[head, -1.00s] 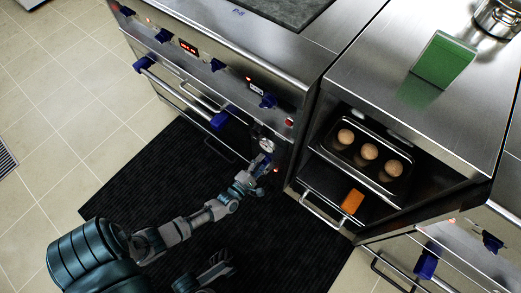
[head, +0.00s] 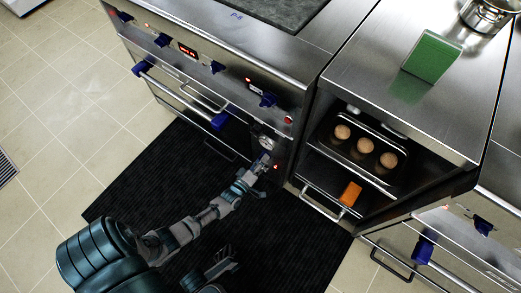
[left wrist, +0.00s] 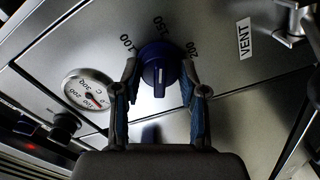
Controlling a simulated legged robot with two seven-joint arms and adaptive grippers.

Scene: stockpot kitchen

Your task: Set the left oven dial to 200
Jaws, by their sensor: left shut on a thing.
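The blue oven dial (left wrist: 160,72) sits on the steel panel in the left wrist view, with the marks 100, 150 and 200 around its upper side. A short white line shows on its face; I cannot tell which number it stands for. My left gripper (left wrist: 160,84) has one finger on each side of the dial and is shut on it. In the head view my left gripper (head: 265,164) reaches the oven's lower front, mostly hiding the dial. Part of what looks like my right gripper (head: 222,262) shows low in the head view, its jaws unclear.
A round gauge (left wrist: 88,90) and a black knob (left wrist: 65,125) lie left of the dial; a VENT label (left wrist: 244,38) is to its right. An open compartment (head: 330,180) with a tray of round brown items stands right of the oven. A dark mat (head: 150,185) covers the floor.

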